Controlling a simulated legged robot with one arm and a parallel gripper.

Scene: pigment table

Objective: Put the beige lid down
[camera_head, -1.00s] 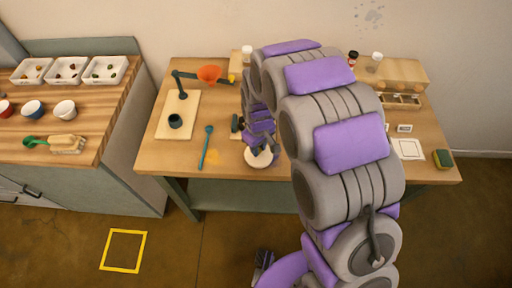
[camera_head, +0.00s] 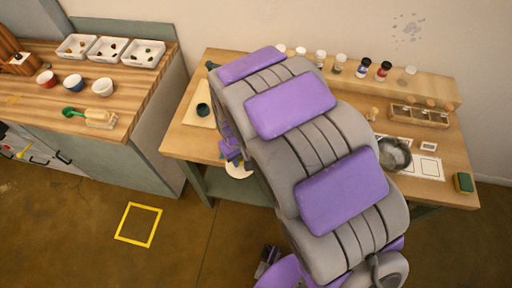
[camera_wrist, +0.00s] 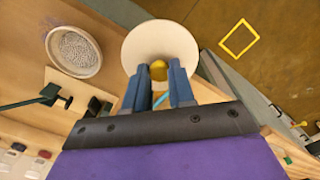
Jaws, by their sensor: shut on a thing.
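The beige lid (camera_wrist: 160,38) is a round pale disc with a yellow knob (camera_wrist: 158,70). My gripper (camera_wrist: 159,80) is shut on the knob in the wrist view. In the head view the lid (camera_head: 239,172) shows at the table's front edge, beyond my arm. My gripper (camera_head: 230,152) is mostly hidden there by my arm. In the wrist view the lid overlaps the line between table and floor. I cannot tell its height above the table.
Several jars (camera_head: 340,64) line the back.

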